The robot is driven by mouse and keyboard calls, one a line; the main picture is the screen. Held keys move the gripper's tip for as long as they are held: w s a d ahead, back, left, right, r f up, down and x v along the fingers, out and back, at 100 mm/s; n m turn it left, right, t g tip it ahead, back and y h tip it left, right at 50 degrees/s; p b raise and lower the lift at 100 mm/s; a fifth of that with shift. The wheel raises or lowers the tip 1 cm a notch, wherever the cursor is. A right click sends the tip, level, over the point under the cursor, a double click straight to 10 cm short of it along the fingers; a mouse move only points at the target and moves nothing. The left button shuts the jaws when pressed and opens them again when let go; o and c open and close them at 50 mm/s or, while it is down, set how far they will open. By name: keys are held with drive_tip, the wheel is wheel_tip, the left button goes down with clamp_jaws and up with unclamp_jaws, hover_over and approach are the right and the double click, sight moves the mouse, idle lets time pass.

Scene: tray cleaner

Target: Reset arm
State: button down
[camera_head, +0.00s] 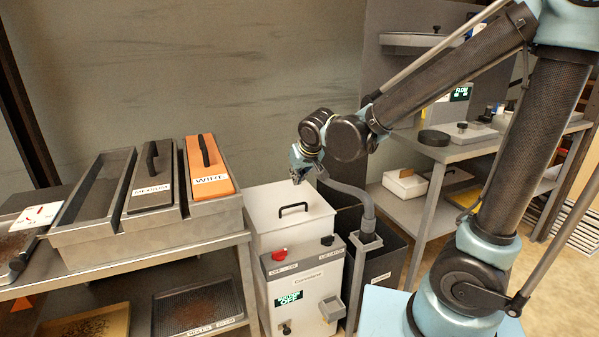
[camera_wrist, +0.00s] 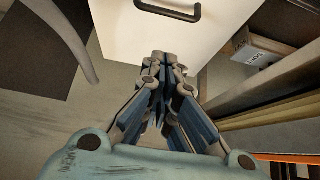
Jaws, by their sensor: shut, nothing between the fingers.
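The lid carries a black handle (camera_head: 293,207), which also shows at the top of the wrist view (camera_wrist: 168,13). The fingers are apart from the handle. My arm reaches in from the right and bends down at the wrist.
A tray holder (camera_head: 180,237) with a grey MEDIUM box (camera_head: 152,188) and an orange WIDE box (camera_head: 207,168) stands left on a bench. The machine's red knob (camera_head: 279,255) and a display reading OFF (camera_head: 289,299) face front. A dark bin (camera_head: 385,262) stands right of it.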

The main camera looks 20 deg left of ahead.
drive_tip(key=w+d+m+h, duration=0.2)
drive_tip(key=d+m+h, duration=0.2)
drive_tip(key=d, duration=2.4)
drive_tip(key=s+d+f+m+g, duration=0.1)
drive_tip(key=s+d+f+m, duration=0.1)
drive_tip(key=s+d, duration=0.4)
drive_tip(key=s+d+f+m+g, duration=0.1)
drive_tip(key=s+d+f, duration=0.3)
drive_tip(key=d, duration=0.7)
drive_tip(key=shift+s+d+m+g+h, duration=0.25)
drive_tip(key=shift+s+m+g+h, duration=0.25)
drive_tip(key=shift+s, duration=0.7)
drive_tip(key=shift+w+f, duration=0.1)
drive_tip(key=shift+w+f, duration=0.15)
drive_tip(key=shift+w, duration=0.2)
